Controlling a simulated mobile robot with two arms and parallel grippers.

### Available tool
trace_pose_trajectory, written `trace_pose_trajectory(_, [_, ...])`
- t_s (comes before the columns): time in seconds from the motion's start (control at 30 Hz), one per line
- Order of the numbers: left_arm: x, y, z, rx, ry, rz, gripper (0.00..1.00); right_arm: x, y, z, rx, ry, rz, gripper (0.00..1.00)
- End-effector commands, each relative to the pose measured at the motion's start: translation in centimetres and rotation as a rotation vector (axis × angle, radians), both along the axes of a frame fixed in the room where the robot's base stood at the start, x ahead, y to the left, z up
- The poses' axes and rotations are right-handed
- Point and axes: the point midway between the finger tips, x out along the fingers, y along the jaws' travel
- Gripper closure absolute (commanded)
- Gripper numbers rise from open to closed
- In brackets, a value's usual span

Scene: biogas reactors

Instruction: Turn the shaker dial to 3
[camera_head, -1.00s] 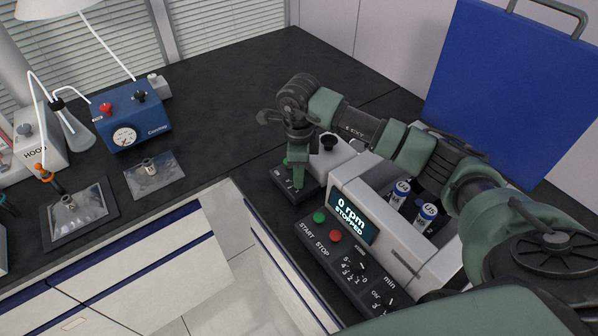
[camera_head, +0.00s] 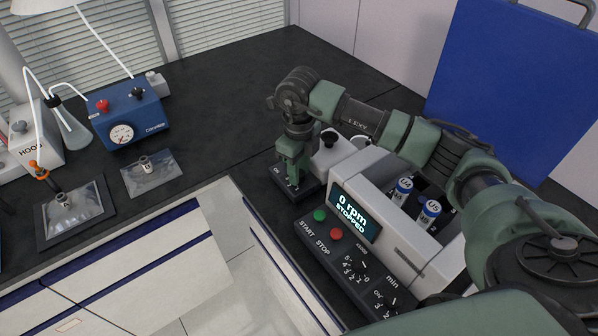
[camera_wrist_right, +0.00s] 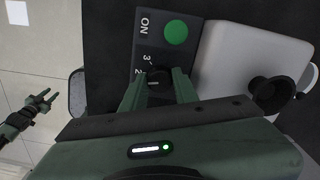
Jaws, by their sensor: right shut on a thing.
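My right gripper (camera_head: 291,183) points down at this panel and is shut on the dial, one finger on each side. Most of the dial is hidden, and I cannot tell which number it points to. My left gripper (camera_wrist_right: 46,99) shows far off at the left of the right wrist view, fingers apart and empty.
A centrifuge (camera_head: 415,250) with a "0 rpm STOPPED" display (camera_head: 355,214), knobs and blue-capped tubes stands right beside the shaker, under my right arm. A blue pump box (camera_head: 130,117) and silver pouches are at the left. The dark bench behind is clear.

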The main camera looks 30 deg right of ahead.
Motion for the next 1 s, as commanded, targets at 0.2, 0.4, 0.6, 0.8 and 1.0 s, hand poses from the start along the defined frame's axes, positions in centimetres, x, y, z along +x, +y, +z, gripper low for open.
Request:
trace_pose_trajectory(0.2, [0.0, 0.0, -0.7, 0.000, 0.000, 0.000, 0.64, 0.1, 0.0, 0.0, 0.000, -0.002, -0.206, 1.00])
trace_pose_trajectory(0.4, [0.0, 0.0, -1.1, 0.000, -0.001, 0.000, 0.64, 0.1, 0.0, 0.0, 0.000, -0.002, -0.396, 1.00])
trace_pose_trajectory(0.6, [0.0, 0.0, -1.4, 0.000, -0.001, 0.000, 0.64, 0.1, 0.0, 0.0, 0.000, -0.003, -0.585, 1.00])
trace_pose_trajectory(0.8, [0.1, 0.0, -1.5, 0.000, -0.001, 0.000, 0.64, 0.1, -0.1, 0.1, 0.000, -0.003, -0.756, 1.00])
trace_pose_trajectory(1.0, [0.1, 0.0, -1.6, 0.000, -0.002, 0.000, 0.64, 0.1, -0.1, 0.1, 0.001, -0.003, -0.889, 1.00])
